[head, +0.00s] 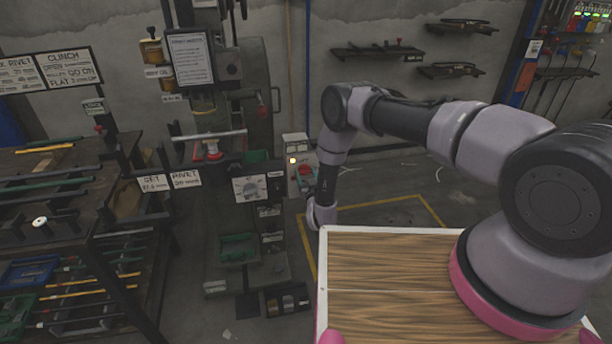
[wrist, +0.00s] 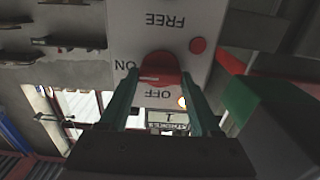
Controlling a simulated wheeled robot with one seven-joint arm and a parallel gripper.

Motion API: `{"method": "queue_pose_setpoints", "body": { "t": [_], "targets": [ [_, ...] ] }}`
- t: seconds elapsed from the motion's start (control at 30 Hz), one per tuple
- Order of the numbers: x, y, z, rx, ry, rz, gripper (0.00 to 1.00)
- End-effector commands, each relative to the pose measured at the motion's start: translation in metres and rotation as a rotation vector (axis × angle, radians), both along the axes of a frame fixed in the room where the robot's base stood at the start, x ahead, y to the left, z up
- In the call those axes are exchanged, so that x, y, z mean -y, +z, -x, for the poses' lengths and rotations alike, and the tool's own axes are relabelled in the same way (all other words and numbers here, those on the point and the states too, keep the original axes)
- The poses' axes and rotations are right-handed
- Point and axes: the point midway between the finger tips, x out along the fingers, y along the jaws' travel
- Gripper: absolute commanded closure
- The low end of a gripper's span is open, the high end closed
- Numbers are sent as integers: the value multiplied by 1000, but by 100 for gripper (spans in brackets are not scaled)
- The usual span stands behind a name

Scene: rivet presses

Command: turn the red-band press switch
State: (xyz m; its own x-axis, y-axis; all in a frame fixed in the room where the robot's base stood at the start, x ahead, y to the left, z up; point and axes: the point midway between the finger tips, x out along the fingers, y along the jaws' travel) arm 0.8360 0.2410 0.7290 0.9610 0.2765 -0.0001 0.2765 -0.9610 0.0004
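The switch is a red knob (wrist: 160,66) on a pale panel (wrist: 150,25), marked ON, OFF and FREE, upside down in the wrist view. A short white mark shows on the knob's lower left, near ON and OFF. My gripper (wrist: 160,76) has its two green fingers apart, one on each side of the knob. I cannot tell whether they touch it. In the head view the switch box (head: 291,147) sits at the right of the green press (head: 258,110), its red knob (head: 305,171) beside my forearm. The fingers are not clear there.
An orange lamp (head: 292,160) glows on the switch box. A round red button (wrist: 198,45) is beside the knob in the wrist view. A green block (wrist: 245,105) stands close to the right. A workbench (head: 60,180) with bars and trays is on the left in the head view.

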Motion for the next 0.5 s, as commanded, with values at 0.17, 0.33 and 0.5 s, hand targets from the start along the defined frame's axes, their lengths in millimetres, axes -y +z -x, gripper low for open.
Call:
{"method": "queue_pose_setpoints", "body": {
  "t": [0.17,0.33,0.5],
  "targets": [
    [0,0,0,0,0,1,91],
    [0,0,0,6,0,19,91],
    [-1,0,1,24,1,85,91]
  ]
}}
